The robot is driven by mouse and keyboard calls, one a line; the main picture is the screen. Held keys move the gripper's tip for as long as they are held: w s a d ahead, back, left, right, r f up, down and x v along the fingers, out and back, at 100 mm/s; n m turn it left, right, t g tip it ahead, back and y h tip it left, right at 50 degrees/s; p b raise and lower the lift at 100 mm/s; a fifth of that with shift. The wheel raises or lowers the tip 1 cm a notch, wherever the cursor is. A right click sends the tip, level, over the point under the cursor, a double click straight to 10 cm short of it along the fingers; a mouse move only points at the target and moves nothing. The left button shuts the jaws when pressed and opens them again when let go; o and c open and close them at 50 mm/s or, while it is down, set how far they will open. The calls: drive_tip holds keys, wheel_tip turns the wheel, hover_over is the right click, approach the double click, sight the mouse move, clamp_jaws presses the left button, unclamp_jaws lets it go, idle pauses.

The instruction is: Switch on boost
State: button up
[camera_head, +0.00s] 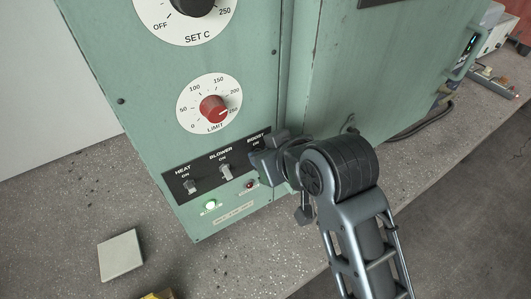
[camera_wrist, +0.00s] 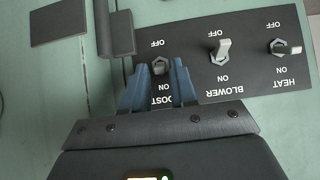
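The boost switch (camera_wrist: 159,66) is at one end of a black switch panel on the green cabinet. In the wrist view its nut shows between my gripper's (camera_wrist: 160,68) two blue fingertips, which stand apart at either side of it. Its lever is hard to make out, so I cannot tell its position. In the head view my gripper (camera_head: 266,161) is at the panel's right end and hides the boost switch below its label. The blower switch (camera_wrist: 221,52) and heat switch (camera_wrist: 283,47) sit beside it, their levers visible.
A green lamp (camera_head: 210,205) glows below the panel, with a dark red lamp (camera_head: 250,185) near my gripper. A red limit knob (camera_head: 213,108) is above. A pale square block (camera_head: 120,255) lies on the speckled bench (camera_head: 60,215). A grey bracket (camera_wrist: 113,32) is close to my fingers.

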drive_tip(key=shift+o, duration=1)
drive_tip(key=v, duration=0.7)
drive_tip(key=shift+s+d+r+b, duration=0.2)
drive_tip(key=shift+s+r+b, duration=0.05)
drive_tip(key=shift+b, duration=0.15)
drive_tip(key=s+d+f+m+t+h, duration=0.2)
drive_tip(key=s+d+f+m+t, duration=0.25)
drive_tip(key=s+d+f, duration=0.8)
drive_tip(key=s+d+r+m+t+h, duration=0.1)
drive_tip(key=s+d+r, duration=0.2)
drive_tip(key=s, duration=0.7)
drive_tip(key=s+d+r+m+t+h, duration=0.1)
drive_tip(key=s+d+r, duration=0.3)
drive_tip(key=s, duration=0.6)
drive_tip(key=shift+h+b, duration=0.35)
drive_tip(key=shift+h, duration=0.35)
